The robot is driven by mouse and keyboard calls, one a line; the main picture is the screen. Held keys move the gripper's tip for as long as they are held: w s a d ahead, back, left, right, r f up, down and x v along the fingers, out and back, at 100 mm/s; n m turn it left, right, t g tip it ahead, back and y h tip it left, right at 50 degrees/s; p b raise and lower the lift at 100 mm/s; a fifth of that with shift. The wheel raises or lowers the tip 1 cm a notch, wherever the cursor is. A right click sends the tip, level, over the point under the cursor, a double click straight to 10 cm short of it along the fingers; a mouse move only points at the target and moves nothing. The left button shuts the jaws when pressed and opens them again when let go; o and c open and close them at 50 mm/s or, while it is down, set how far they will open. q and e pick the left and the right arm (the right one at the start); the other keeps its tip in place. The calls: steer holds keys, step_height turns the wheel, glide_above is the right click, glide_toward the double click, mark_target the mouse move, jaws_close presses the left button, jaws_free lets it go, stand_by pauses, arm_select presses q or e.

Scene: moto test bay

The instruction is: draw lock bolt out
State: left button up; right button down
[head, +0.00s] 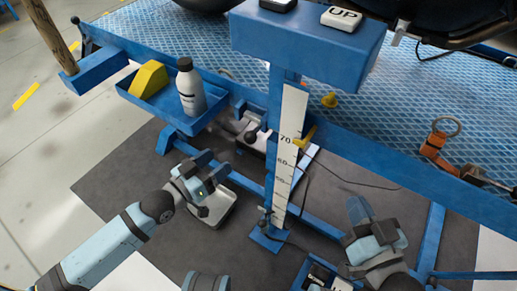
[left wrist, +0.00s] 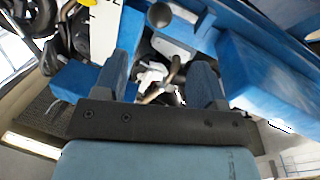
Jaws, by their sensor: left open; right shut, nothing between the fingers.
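What looks like the lock bolt, a small dark knob on a metal piece (head: 250,137), sits on the blue lift frame left of the measuring post. In the left wrist view, a bent metal rod (left wrist: 174,70) shows between my fingers, beside a white part; I cannot tell for sure that it is the bolt. My left gripper (head: 211,164) is open, below and left of the knob and apart from it. Its fingers (left wrist: 165,65) also frame the rod in the left wrist view, with nothing held. My right gripper (head: 363,210) is shut and empty, low on the right.
A blue tray (head: 136,101) holds a yellow wedge (head: 150,79) and a white bottle (head: 191,88) above my left gripper. The blue post with a scale (head: 289,130) stands between my grippers. An orange strap (head: 434,145) lies on the platform (head: 365,125).

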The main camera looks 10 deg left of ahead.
arm_select(q)
steer(key=b, duration=0.3)
glide_toward(254, 131)
steer(key=x, duration=0.8)
steer(key=shift+w+d+f, duration=0.2)
steer(key=shift+d+f, duration=0.15)
steer(key=shift+d, duration=0.05)
steer(key=shift+w+d+b, duration=0.25)
steer(key=shift+w+b, duration=0.05)
steer(key=shift+w, duration=0.1)
steer(key=shift+r, duration=0.1)
arm_select(e)
steer(key=shift+s+a+r+t+y, duration=0.25)
steer(key=shift+a+r+t+y, duration=0.25)
steer(key=shift+a+r+y, duration=0.25)
steer(key=shift+d, duration=0.1)
